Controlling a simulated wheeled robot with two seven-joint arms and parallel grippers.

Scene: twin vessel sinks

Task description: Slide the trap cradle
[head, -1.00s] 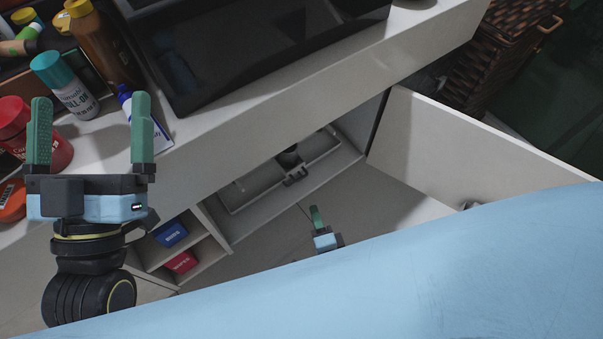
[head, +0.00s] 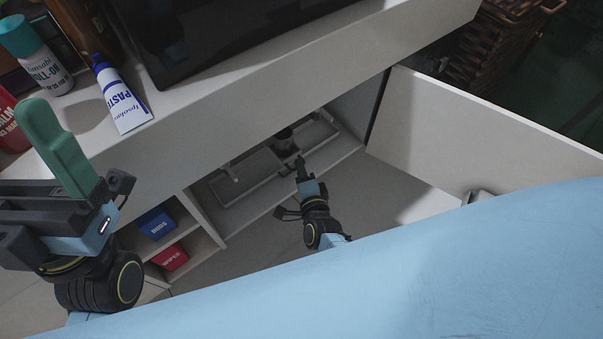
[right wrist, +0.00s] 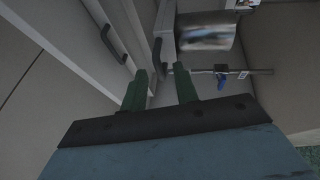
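The trap cradle (head: 247,176) is a grey, shallow tray-like frame on the cabinet floor under the counter, with a dark pipe (head: 284,136) rising at its back. My right gripper (head: 300,163) is at the cradle's front edge, over its small dark handle, which it largely hides. In the right wrist view its two green fingers (right wrist: 160,75) stand apart, with a dark bar-shaped handle (right wrist: 157,51) just beyond and between the tips. Contact cannot be told. My left gripper (head: 50,140) is over the counter at far left; only one green finger shows, the rest is cut off.
An open cabinet door (head: 480,130) stands right of the opening. Left of it, a cubby holds a blue box (head: 156,223) and a red box (head: 170,257). A paste tube (head: 122,100) and a roll-on bottle (head: 35,58) are on the counter. A wicker basket (head: 500,40) is at back right.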

